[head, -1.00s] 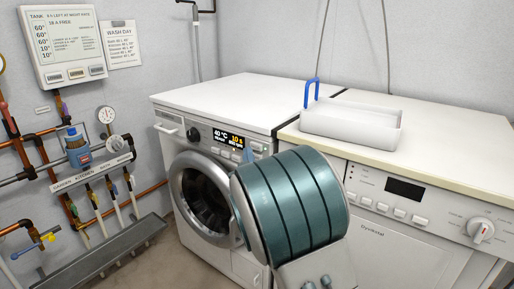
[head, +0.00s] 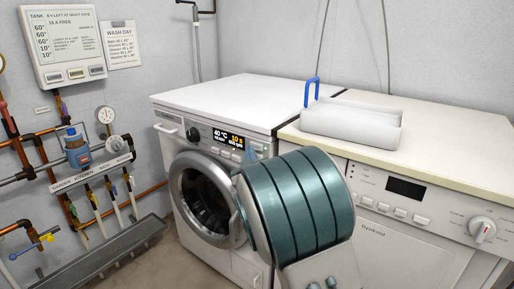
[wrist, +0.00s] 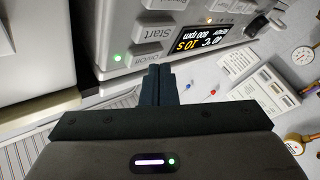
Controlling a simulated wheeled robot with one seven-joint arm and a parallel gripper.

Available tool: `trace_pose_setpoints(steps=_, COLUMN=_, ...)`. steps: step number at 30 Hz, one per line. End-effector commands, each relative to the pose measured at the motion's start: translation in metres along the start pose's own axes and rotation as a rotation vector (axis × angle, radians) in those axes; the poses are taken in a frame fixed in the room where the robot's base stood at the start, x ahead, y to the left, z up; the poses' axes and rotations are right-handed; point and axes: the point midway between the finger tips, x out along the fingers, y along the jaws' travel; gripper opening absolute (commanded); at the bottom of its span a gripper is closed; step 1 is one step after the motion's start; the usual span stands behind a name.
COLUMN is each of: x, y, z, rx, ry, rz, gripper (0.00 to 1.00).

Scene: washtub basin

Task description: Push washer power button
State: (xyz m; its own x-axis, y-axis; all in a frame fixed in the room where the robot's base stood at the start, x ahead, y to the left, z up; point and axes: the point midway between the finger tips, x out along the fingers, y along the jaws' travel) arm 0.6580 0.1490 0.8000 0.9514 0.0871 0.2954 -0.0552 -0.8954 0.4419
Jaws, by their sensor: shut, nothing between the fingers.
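The washer (head: 205,125) is the left white machine with a round door and a lit display (head: 229,138). In the wrist view its panel appears upside down, with the display (wrist: 205,42) lit. The power button (wrist: 137,61), marked On/Off, sits at the panel's end beside the Start button (wrist: 152,32). A green light (wrist: 117,58) glows by it. My gripper (wrist: 159,72) is shut and empty, its dark fingertips just beside the On/Off button in the picture. I cannot tell whether they touch it.
A second machine (head: 400,205) with a knob stands to the right. A white tray (head: 350,128) with a blue handle sits on the worktop. Pipes, valves and a gauge (head: 106,115) line the left wall, with a trough (head: 105,260) below.

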Motion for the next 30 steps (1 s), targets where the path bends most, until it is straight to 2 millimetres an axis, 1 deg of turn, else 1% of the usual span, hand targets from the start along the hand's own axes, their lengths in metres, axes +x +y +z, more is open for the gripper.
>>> trace_pose_setpoints(steps=22, x=0.006, y=0.0043, z=0.0045, rx=0.001, ry=0.0, rz=0.0, gripper=0.0)
trace_pose_setpoints(steps=30, x=0.0029, y=0.0021, z=0.0022, rx=0.001, ry=0.001, rz=0.0, gripper=0.0)
